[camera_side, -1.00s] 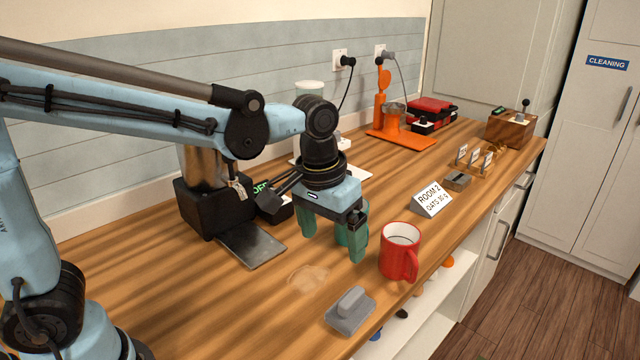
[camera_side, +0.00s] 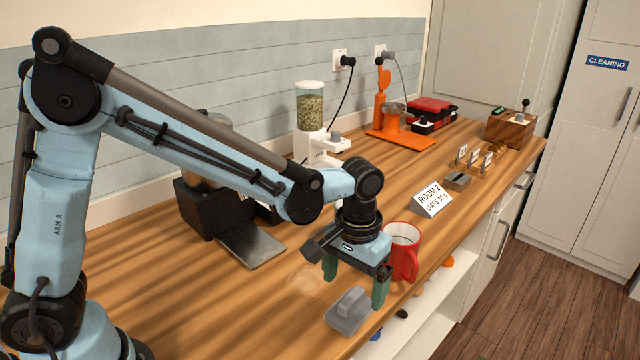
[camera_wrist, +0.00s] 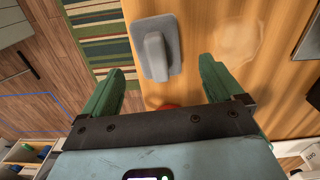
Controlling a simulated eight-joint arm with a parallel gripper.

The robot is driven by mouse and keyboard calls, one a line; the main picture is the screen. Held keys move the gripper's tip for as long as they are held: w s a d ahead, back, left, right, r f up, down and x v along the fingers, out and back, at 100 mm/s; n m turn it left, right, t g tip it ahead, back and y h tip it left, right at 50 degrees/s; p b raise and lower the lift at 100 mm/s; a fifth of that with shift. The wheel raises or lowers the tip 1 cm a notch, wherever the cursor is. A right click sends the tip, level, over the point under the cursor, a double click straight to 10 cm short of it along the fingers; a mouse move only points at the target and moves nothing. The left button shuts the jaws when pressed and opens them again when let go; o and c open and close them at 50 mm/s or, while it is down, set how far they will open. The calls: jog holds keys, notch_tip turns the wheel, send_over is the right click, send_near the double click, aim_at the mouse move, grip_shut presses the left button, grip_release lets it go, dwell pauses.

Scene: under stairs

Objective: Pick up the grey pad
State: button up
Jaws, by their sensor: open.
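The grey pad (camera_side: 349,311) lies flat on the wooden counter near its front edge, with a raised grip on top. In the wrist view the pad (camera_wrist: 172,50) is ahead of my gripper, between the lines of its two fingers. My gripper (camera_side: 355,285) has green fingers spread apart, with nothing between them. In the side view it hangs just above and behind the pad, beside the red mug. The wrist view shows both fingertips (camera_wrist: 160,80) apart, short of the pad.
A red mug (camera_side: 405,262) stands close behind my gripper. A faint stain (camera_wrist: 238,40) marks the counter beside the pad. A sign (camera_side: 432,200), a dispenser (camera_side: 311,120) and a black machine with a metal plate (camera_side: 252,243) stand farther back. The counter's front edge is close.

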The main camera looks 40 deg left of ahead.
aim_at(355, 291)
jog(key=f, duration=0.4)
jog(key=shift+w, duration=0.3)
jog(key=shift+f, duration=0.6)
jog(key=shift+c, duration=0.2)
jog(key=c, duration=1.1)
jog(key=shift+r, duration=0.1)
